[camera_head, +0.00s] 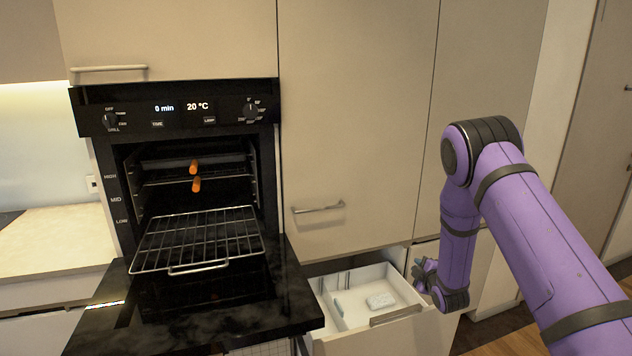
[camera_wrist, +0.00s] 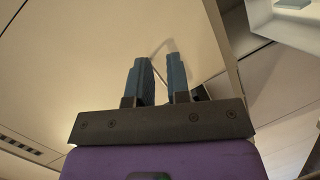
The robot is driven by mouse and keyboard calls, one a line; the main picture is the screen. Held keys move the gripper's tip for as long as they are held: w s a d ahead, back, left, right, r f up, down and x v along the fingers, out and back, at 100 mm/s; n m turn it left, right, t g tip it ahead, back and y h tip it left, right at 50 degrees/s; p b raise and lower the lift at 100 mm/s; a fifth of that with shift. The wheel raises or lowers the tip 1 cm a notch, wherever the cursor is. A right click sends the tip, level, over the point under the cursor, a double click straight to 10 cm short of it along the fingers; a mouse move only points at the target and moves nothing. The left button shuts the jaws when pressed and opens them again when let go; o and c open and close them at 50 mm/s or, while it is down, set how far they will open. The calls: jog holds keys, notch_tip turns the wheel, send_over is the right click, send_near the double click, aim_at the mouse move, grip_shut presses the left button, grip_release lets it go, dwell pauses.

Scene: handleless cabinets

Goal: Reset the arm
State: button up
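My purple arm (camera_head: 545,235) reaches in from the right and bends down in front of the tall cabinet. My gripper (camera_head: 418,270) is at the right side of an open white drawer (camera_head: 413,295), near its upper edge. In the wrist view, the two blue-grey fingers (camera_wrist: 157,78) stand apart with a gap between them. Nothing is held between them. Whether the gripper touches the drawer cannot be told.
The oven (camera_head: 175,110) is open, its door down and its wire rack (camera_head: 198,238) pulled out. Two orange items (camera_head: 196,184) show inside. A pale block (camera_head: 380,300) lies in the drawer. Cabinet doors (camera_head: 355,110) stand closed behind. Wooden floor (camera_head: 510,343) shows at lower right.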

jog(key=s+r+m+g+h, duration=0.25)
jog(key=r+m, duration=0.25)
jog(key=r, duration=1.2)
jog(key=s+r+m+g, duration=0.2)
jog(key=s+r+m, duration=0.2)
jog(key=s+r, duration=0.8)
jog(key=s+r+m+g, duration=0.2)
jog(key=s+r+m, duration=0.1)
jog(key=s, duration=1.4)
jog(key=s+a+r+m+g, duration=0.1)
jog(key=s+r+m+g, duration=0.2)
jog(key=s, duration=1.4)
notch_tip(320, 180, up, 3)
jog(key=shift+s+a+r+y, duration=0.2)
jog(key=shift+a+y, duration=0.1)
jog(key=shift+y, duration=0.15)
jog(key=shift+g, duration=0.25)
jog(key=shift+w+f, duration=0.1)
jog(key=shift+w, duration=0.15)
